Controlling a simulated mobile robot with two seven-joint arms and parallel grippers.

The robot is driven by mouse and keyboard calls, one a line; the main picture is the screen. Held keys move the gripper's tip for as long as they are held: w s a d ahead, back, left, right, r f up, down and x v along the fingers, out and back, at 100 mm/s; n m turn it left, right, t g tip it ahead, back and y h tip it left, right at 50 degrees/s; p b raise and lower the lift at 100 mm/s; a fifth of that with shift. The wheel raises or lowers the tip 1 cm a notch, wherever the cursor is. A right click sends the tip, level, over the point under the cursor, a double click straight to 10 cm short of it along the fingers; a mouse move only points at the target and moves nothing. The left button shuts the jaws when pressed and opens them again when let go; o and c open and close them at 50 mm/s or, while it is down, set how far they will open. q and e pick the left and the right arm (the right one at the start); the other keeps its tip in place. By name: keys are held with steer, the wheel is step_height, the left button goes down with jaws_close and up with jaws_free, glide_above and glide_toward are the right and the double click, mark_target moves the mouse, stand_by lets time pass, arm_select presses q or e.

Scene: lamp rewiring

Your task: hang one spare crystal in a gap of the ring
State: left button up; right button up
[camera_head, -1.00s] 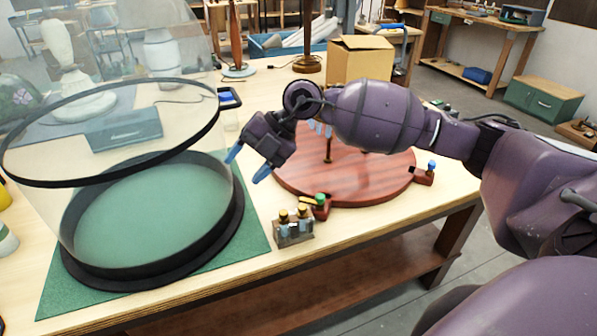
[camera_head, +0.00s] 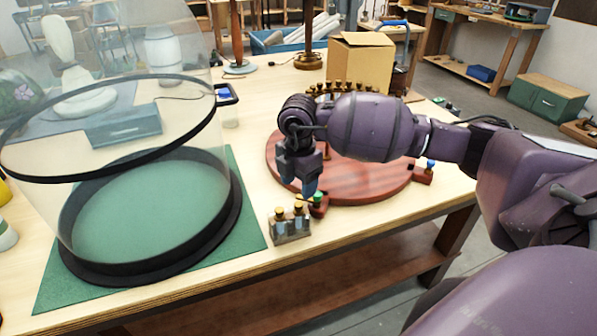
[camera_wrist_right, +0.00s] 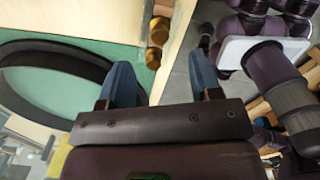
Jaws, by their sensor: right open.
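A small holder (camera_head: 291,237) stands near the table's front edge with spare crystals (camera_head: 299,211) in it, brass caps up and pale bodies below. Their brass caps (camera_wrist_right: 157,33) also show in the right wrist view, just beyond the fingers. My right gripper (camera_head: 301,186) is open and empty, pointing down just above and behind the holder. Its blue fingers (camera_wrist_right: 162,80) are spread in the wrist view. The ring is mostly hidden behind my right arm; a row of brass caps (camera_head: 345,86) shows above the arm. Gaps cannot be made out. My left gripper is out of view.
A round red wooden base (camera_head: 360,185) lies under my right arm, with a green-topped piece (camera_head: 318,198) at its front edge and a blue-topped one (camera_head: 431,164) at right.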

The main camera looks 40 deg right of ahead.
mark_target(299, 204)
step_height(299, 204, down, 8)
steer(key=shift+r, duration=0.25)
steer(key=c, duration=1)
steer(key=shift+r, duration=0.2)
steer(key=shift+r+p, duration=0.6)
steer(key=shift+r, duration=0.25)
steer(key=shift+r+p, duration=1.85)
steer(key=shift+r, duration=0.7)
steer(key=shift+r+p, duration=0.95)
steer(key=shift+r, duration=0.5)
